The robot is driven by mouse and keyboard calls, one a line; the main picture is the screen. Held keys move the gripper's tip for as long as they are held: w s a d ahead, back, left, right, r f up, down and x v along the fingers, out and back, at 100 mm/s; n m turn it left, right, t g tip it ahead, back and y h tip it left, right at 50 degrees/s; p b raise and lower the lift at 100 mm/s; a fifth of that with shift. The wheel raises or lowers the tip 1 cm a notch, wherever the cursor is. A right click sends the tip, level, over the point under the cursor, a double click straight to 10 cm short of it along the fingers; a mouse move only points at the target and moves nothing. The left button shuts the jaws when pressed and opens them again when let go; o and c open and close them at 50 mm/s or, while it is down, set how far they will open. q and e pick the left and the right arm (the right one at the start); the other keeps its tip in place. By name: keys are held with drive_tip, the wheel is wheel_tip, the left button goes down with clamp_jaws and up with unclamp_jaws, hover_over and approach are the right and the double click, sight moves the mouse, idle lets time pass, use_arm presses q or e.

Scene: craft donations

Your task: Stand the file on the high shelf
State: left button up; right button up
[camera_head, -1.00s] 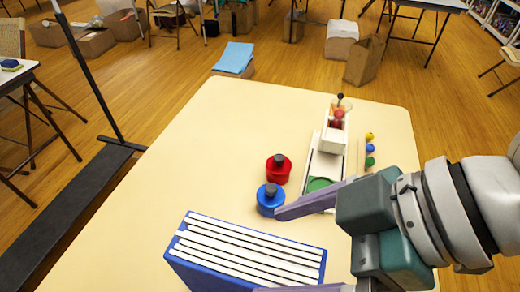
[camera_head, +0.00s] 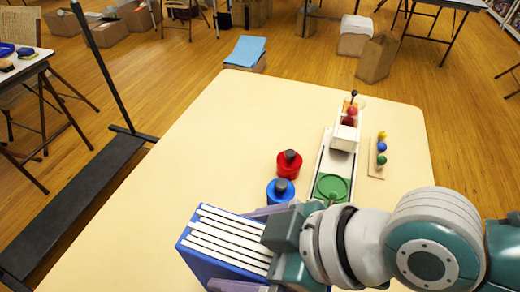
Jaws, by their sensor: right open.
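The file (camera_head: 212,262), a blue case with several white sections showing along its top, stands on the cream table near its front edge. My right gripper (camera_head: 226,249) is open with one finger beyond the file and one on its near side, so the file's right part lies between them. The gripper body hides the file's right end. I cannot tell whether the fingers touch it. No high shelf can be made out in this view. My left gripper is not in view.
On the table (camera_head: 190,140), a red pot (camera_head: 289,166) and a blue pot (camera_head: 279,191) stand just beyond the gripper. A white device (camera_head: 330,160) and a strip with coloured balls (camera_head: 380,155) lie farther right. A black stand (camera_head: 70,205) is at left.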

drive_tip(key=shift+a+f, duration=0.1)
drive_tip(key=shift+w, duration=0.1)
clamp_jaws()
idle(0.7)
